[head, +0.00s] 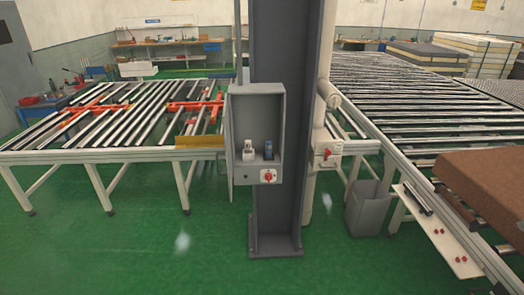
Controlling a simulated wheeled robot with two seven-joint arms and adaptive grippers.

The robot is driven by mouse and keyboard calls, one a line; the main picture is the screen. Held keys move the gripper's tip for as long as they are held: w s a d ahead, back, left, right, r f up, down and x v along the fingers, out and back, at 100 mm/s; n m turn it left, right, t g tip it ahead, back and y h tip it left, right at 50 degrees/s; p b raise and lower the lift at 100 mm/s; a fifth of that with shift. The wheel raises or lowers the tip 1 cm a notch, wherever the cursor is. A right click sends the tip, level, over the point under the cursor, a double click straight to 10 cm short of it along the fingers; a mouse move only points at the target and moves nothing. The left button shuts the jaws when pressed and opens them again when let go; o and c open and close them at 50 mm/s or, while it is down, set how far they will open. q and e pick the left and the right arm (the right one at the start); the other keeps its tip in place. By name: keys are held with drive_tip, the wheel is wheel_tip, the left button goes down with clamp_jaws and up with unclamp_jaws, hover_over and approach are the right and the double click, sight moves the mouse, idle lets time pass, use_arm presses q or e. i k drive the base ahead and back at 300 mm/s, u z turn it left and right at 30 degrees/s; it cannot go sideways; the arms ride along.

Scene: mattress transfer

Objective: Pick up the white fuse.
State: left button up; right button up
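The white fuse (249,152) stands upright at the left inside an open grey electrical box (258,105) fixed to a dark grey column. A dark blue fuse (269,150) stands beside it on the right, with a small gap between them. The box has a red rotary switch (268,176) on its lower front, below the fuses. Neither of my grippers shows in the head view.
The dark column (288,215) stands in the middle on green floor. Roller conveyors (110,153) stand on the left and right (425,100). A grey bin (367,212) and a brown mattress block (487,180) are at right. The floor in front is clear.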

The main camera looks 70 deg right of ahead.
sight(248, 143)
drive_tip(key=z, duration=2.45)
drive_tip(key=k, duration=0.35)
drive_tip(key=z, duration=0.75)
drive_tip(key=i, duration=0.95)
drive_tip(key=u, duration=1.3)
drive_tip(key=i, duration=0.5)
drive_tip(key=u, duration=0.6)
